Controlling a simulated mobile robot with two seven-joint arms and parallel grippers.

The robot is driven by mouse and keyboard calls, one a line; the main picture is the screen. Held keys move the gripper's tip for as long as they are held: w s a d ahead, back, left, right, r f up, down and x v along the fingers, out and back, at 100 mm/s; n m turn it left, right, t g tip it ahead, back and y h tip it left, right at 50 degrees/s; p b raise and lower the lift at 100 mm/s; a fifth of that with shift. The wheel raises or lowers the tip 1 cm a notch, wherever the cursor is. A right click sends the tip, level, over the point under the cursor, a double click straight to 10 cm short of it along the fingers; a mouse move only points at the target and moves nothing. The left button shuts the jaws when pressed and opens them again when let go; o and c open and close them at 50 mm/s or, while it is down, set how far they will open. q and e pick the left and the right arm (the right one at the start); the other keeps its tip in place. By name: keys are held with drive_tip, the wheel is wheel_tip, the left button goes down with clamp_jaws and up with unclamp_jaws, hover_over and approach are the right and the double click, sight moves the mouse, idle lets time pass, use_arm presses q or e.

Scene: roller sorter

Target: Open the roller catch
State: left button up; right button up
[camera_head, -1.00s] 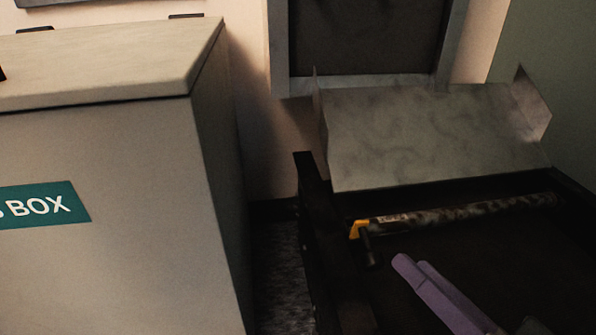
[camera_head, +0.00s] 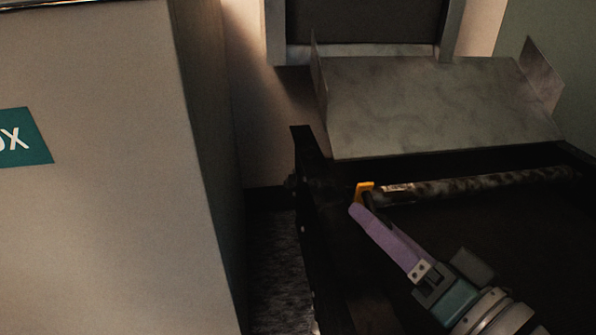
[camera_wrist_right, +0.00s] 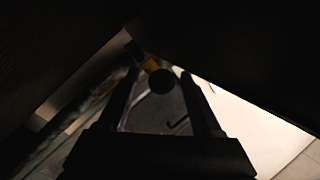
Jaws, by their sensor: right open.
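The roller catch (camera_head: 364,189) is a yellow piece with a dark handle, at the left end of a worn metal roller (camera_head: 470,186). My right gripper (camera_head: 358,210) has purple fingers and comes from the lower right; its tips are right by the catch handle. In the right wrist view the yellow part (camera_wrist_right: 151,63) and a dark round knob (camera_wrist_right: 162,81) lie between the two open fingers. I cannot tell whether a finger touches the knob. My left gripper is not in view.
A dark frame rail (camera_head: 308,190) runs along the left of the roller bed. A bent metal chute plate (camera_head: 430,105) stands behind the roller. A large grey box (camera_head: 100,230) with a teal label is at the left, with a narrow floor gap between.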

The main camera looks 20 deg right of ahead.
drive_tip(key=shift+w+a, duration=0.1)
drive_tip(key=shift+w, duration=0.2)
drive_tip(key=c, duration=0.3)
clamp_jaws()
drive_tip(key=shift+r, duration=0.1)
idle(0.6)
